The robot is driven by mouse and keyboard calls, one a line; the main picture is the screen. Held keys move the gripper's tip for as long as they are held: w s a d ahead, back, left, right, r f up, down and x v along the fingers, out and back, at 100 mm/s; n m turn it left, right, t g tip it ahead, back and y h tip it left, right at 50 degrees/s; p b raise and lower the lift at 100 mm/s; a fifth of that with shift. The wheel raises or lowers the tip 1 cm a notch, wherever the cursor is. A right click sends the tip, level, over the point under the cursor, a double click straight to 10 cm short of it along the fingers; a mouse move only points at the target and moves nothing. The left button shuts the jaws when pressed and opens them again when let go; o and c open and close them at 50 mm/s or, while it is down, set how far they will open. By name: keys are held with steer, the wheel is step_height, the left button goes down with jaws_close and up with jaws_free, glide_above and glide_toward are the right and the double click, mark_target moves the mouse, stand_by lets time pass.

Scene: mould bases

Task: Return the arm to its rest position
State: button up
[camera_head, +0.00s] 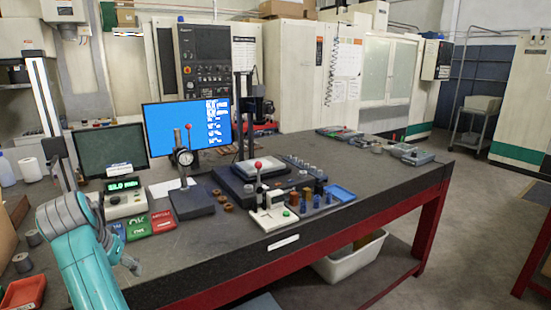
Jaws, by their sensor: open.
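My teal arm (88,268) rises at the lower left, in front of the left end of the dark table (240,238).
A dial gauge stand (190,200), green and red trays (150,224), a digital readout (125,198) and a fixture with a red-knobbed lever (270,208) stand on the table. Two screens are behind.

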steer(key=w+d+f+t, duration=0.1)
steer(key=d+f, duration=0.4)
steer(key=f, duration=0.3)
steer(key=d+f+y, duration=0.1)
steer(key=d+f, duration=0.4)
steer(key=f, duration=0.3)
steer(key=w+d+f+t, duration=0.1)
steer(key=d+f, duration=0.4)
steer(key=f, duration=0.4)
steer(key=s+d+f+t, duration=0.1)
steer(key=s+d+f, duration=0.55)
steer(key=d, duration=0.35)
steer(key=s+d+f+t, duration=0.1)
steer(key=s+d+f, duration=0.5)
steer(key=d+f, duration=0.25)
steer(key=s+d+r+t, duration=0.1)
steer(key=s+d, duration=0.6)
steer(key=s, duration=0.3)
steer(key=s+d+r+t, duration=0.2)
steer(key=s+d, duration=0.6)
steer(key=s, duration=0.2)
steer(key=s+d+r+t, duration=0.1)
steer(key=s+d+r, duration=0.2)
steer(key=s+r, duration=0.6)
steer(key=s+d+r+t+h, duration=0.1)
steer(key=s+d+r, duration=0.2)
steer(key=s+r, duration=0.6)
steer(key=shift+r+m+t+h, duration=0.3)
steer(key=shift+r+m+t, duration=0.1)
steer(key=shift+r, duration=0.05)
